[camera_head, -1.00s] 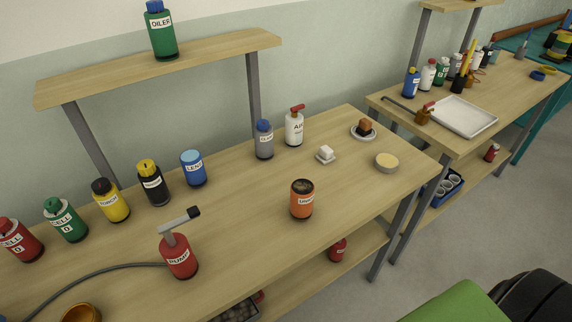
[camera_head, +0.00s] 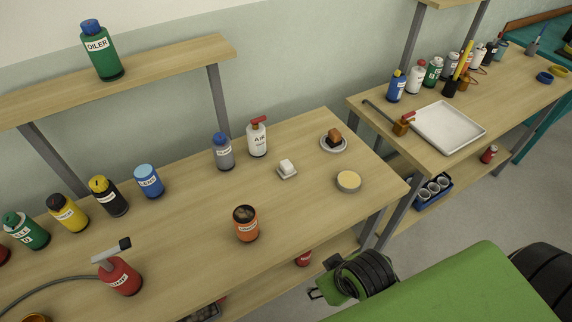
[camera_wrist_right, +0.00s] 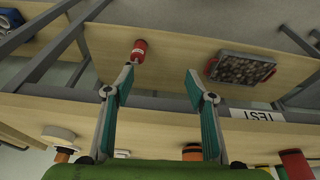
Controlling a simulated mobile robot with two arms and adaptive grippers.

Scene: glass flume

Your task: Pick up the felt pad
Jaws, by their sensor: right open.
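I cannot tell for certain which thing is the felt pad. In the head view, a round tan pad-like disc in a grey rim (camera_head: 348,181) lies near the right end of the workbench. A small white block (camera_head: 287,166) sits on a little dish to its left, and a brown block (camera_head: 334,136) sits on a white saucer behind it. My right gripper (camera_wrist_right: 161,72) is open and empty in the wrist view, its fingers spread before the bench's lower shelf. My left gripper is not in view.
An orange can (camera_head: 246,224), a red pump (camera_head: 120,276) and several bottles stand on the workbench (camera_head: 195,235). A second bench holds a white tray (camera_head: 447,127). A red can (camera_wrist_right: 139,50) and a pebble crate (camera_wrist_right: 240,68) sit on the lower shelf.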

